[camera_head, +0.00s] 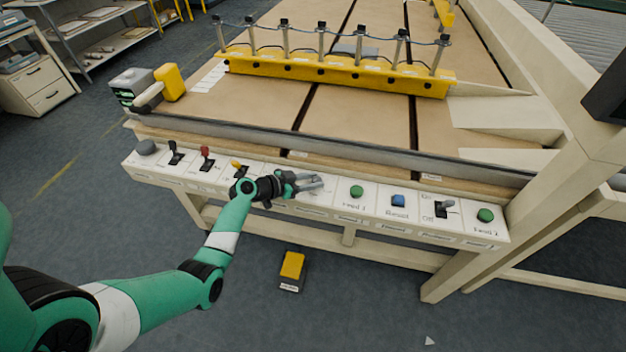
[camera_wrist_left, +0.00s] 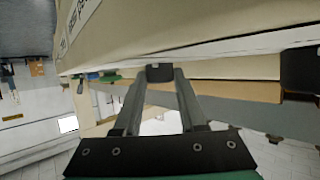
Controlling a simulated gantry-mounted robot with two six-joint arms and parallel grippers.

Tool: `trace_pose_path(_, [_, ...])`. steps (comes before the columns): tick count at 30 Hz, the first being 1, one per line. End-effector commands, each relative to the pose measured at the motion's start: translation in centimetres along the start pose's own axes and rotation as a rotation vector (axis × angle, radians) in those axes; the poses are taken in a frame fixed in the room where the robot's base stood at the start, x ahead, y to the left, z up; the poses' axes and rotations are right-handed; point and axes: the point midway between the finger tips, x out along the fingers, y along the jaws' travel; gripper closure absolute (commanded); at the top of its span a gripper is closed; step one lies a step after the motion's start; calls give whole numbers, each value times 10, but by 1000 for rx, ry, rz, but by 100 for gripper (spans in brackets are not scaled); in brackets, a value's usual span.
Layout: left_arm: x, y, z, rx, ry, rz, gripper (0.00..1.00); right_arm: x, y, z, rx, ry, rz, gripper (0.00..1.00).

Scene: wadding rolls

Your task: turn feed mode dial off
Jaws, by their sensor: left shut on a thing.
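The control panel (camera_head: 375,201) runs along the front of the machine table. My left gripper (camera_head: 318,182) is over the middle of this panel, just left of the green Feed 1 button. In the left wrist view, my left gripper (camera_wrist_left: 160,82) is shut on a small black knob (camera_wrist_left: 159,72), which sits between its two fingertips against the panel face. The knob appears to be the feed mode dial. In the head view the gripper hides it, and its setting cannot be read. My right gripper is not in view.
Left of my gripper are a yellow lever (camera_head: 238,167), a red lever (camera_head: 206,157) and a black lever (camera_head: 175,152). Right are the green Feed 1 button (camera_head: 357,192), a blue button (camera_head: 398,201), an off switch (camera_head: 443,208) and another green button (camera_head: 485,215). A yellow pedal (camera_head: 292,266) lies below.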

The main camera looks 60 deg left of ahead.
Motion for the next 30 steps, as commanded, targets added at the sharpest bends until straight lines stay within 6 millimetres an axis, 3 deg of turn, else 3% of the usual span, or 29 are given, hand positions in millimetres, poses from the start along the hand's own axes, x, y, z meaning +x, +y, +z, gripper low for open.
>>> trace_pose_path(11, [0,0,3,3,-6,5,100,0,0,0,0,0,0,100])
trace_pose_path(12, [0,0,3,3,-7,5,56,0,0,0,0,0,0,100])
trace_pose_path(17, [0,0,2,2,-5,5,30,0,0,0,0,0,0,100])
trace_pose_path(26, [-1,0,0,2,-3,5,30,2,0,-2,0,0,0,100])
trace_pose_path(30, [-11,-1,-4,0,-4,4,30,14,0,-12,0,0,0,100])
